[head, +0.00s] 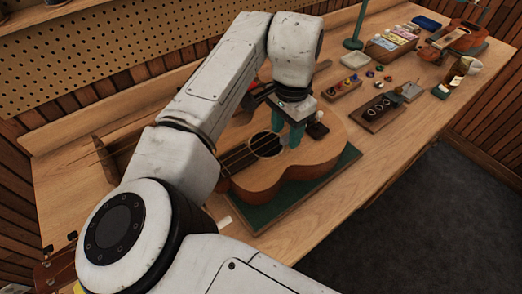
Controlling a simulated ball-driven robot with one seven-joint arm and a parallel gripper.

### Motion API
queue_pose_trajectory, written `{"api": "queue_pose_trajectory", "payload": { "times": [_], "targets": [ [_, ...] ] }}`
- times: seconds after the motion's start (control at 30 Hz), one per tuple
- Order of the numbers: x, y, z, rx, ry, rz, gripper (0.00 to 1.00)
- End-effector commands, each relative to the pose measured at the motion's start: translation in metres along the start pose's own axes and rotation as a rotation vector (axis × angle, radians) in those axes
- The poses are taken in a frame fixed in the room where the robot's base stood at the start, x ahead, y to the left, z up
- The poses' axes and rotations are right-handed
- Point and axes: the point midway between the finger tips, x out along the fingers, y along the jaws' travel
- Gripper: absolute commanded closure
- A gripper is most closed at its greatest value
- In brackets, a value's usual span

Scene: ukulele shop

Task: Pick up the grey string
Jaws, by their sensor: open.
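A ukulele (310,158) with a light brown body lies on a green mat (290,205) on the workbench. Dark strings (236,158) run along it toward the sound hole (266,144). My gripper (287,131), with two teal fingers, is over the ukulele's body beside the sound hole. The fingers are apart and I see nothing between them. I cannot tell whether the tips touch the ukulele. I cannot pick out a grey string for certain. A dark wooden board (372,124) to the right holds several small ring-like pieces, too small to identify. My arm hides part of the ukulele's neck.
Small coloured pots (349,82) stand on a wooden block behind the board. A box of coloured packets (393,39), a green stand (353,43) and another small ukulele (459,38) are farther back. The bench (335,220) is clear along its front right edge.

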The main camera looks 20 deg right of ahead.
Motion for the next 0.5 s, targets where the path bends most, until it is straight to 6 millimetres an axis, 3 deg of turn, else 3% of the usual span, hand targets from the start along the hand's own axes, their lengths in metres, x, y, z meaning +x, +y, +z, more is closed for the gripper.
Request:
{"api": "queue_pose_trajectory", "payload": {
  "times": [0.13,0.37,0.5],
  "targets": [
    [0.0108,0.0002,0.0003,-0.001,0.0,0.0,0.51],
    [0.0122,0.0001,0.0001,-0.001,0.0,0.0,0.51],
    [0.012,0.0001,0.0001,-0.002,0.0,0.0,0.64]
  ]
}}
